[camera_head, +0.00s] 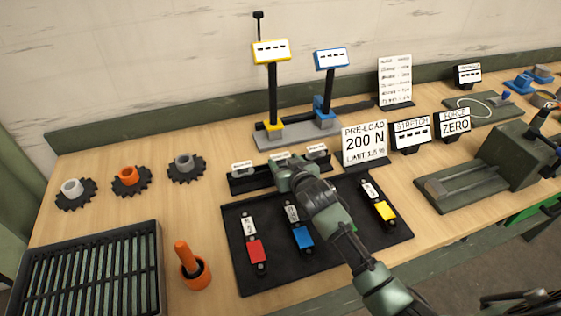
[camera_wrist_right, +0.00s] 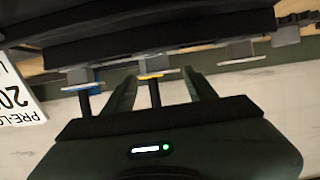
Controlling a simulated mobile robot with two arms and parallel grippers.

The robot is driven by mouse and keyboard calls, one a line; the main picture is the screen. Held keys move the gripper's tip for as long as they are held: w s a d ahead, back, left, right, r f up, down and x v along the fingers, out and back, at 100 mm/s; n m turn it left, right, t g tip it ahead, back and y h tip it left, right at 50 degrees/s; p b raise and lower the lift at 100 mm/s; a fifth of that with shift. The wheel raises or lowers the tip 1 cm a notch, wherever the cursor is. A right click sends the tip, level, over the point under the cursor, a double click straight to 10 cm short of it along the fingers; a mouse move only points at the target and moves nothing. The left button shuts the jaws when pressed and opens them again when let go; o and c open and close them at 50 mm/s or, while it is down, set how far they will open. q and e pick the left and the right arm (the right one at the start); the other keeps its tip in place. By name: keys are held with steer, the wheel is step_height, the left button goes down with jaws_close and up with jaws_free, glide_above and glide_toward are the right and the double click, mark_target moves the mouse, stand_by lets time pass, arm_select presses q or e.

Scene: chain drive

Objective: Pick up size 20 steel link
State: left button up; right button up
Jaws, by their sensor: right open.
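My right gripper (camera_head: 285,172) reaches over the black mat to a small black rack (camera_head: 240,184) and covers part of it. The rack carries three small white labels, too small to read. In the right wrist view, upside down, my jaws (camera_wrist_right: 163,88) are apart with nothing seen held between them. Beyond them are a dark bar (camera_wrist_right: 160,45) and several grey blocks (camera_wrist_right: 238,50). I cannot tell which thing is the size 20 steel link. On the black mat (camera_head: 330,255) lie labelled red (camera_head: 257,250), blue (camera_head: 303,237) and yellow (camera_head: 384,211) pieces. My left gripper is not seen.
Behind the rack stands a grey base with yellow (camera_head: 271,52) and blue (camera_head: 331,58) signposts. A pre-load sign (camera_head: 364,143) stands right of the rack. Three sprockets (camera_head: 130,180), a slatted tray (camera_head: 155,262) and an orange holder (camera_head: 195,275) are at left.

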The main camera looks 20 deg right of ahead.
mark_target(281, 157)
steer(key=x, duration=0.4)
steer(key=shift+f, duration=0.2)
steer(key=shift+w+f+p, duration=0.15)
steer(key=shift+w+p, duration=0.15)
steer(key=shift+w, duration=0.05)
steer(key=c, duration=1.2)
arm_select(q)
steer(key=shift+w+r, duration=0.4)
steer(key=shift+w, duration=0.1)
arm_select(e)
jaws_close()
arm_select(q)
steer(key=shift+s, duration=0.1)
